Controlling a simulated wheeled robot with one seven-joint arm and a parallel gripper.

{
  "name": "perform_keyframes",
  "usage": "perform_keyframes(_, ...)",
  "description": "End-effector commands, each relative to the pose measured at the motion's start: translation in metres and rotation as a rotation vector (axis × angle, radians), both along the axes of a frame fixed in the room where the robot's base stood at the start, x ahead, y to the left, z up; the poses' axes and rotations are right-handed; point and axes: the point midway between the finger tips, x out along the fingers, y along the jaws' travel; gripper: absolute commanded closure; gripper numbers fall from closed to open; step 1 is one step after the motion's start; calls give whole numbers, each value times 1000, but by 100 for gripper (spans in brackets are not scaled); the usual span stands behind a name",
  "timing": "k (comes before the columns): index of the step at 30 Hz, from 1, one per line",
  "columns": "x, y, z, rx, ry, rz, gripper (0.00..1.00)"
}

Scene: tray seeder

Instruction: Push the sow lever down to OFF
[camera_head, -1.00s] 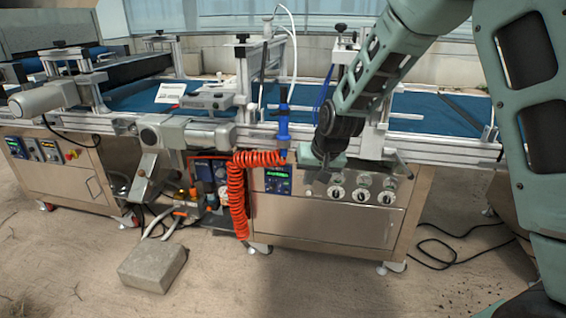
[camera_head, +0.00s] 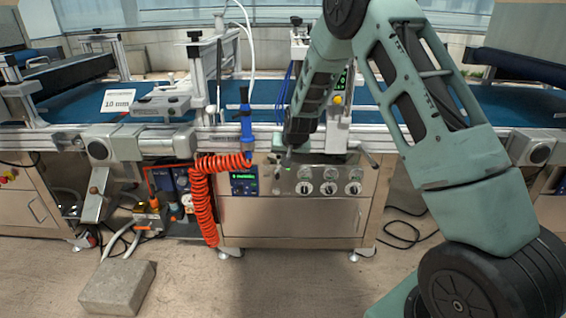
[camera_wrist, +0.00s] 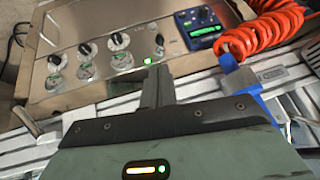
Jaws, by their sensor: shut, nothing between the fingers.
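The steel control panel (camera_head: 275,187) is on the front of the seeder, and it fills the upper left of the wrist view (camera_wrist: 105,20). A small lever (camera_wrist: 160,41) that looks like the sow lever stands on it, between the knobs and the blue display box; its position is too small to read. A lit green lamp (camera_wrist: 148,61) is beside it. My gripper (camera_head: 288,160) is in front of the panel's top edge. In the wrist view its shut, empty fingers (camera_wrist: 157,82) point toward the lamp and lever, apparently apart from them.
Several black-and-white knobs (camera_wrist: 119,40) and round gauges sit beside the lever. The blue display box (camera_wrist: 199,27) and coiled orange hose (camera_wrist: 262,38) are on the other side. A metal rail (camera_head: 190,140) runs above the panel. A concrete block (camera_head: 118,287) lies on the floor.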

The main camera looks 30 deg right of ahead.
Motion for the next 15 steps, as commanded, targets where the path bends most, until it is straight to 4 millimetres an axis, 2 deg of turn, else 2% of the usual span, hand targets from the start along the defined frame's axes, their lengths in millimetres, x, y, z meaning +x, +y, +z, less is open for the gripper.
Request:
perform_keyframes(9, 34, -9, -57, 1, 2, -1, 100)
perform_keyframes(15, 53, -13, -85, 0, 1, 0, 100)
